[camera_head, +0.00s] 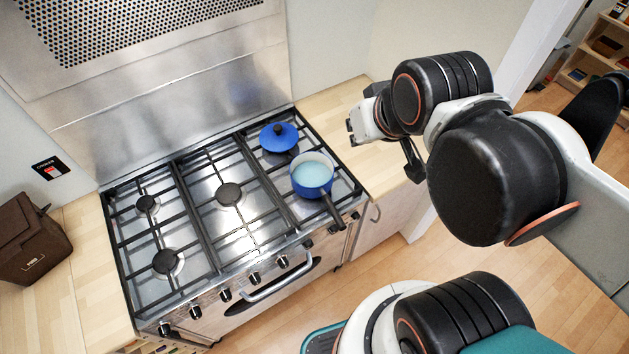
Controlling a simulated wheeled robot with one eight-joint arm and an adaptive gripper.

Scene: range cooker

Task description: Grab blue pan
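The blue pan (312,176) stands upright and uncovered on the front right burner of the range cooker. Its inside is pale, and its dark handle (333,212) points toward the cooker's front edge. A blue lid (279,137) with a dark knob lies on the burner behind it. My gripper (385,147) is in the air to the right of the pan, apart from it, near the right worktop. The arm hides part of it, and I cannot tell how far the fingers are spread.
The cooker's other grates (229,194) are empty. A brown box (30,238) stands on the left worktop. The steel backsplash (180,90) and perforated hood (140,25) rise behind. A wooden shelf (602,45) stands far right. Floor (385,262) is clear before the right cabinet.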

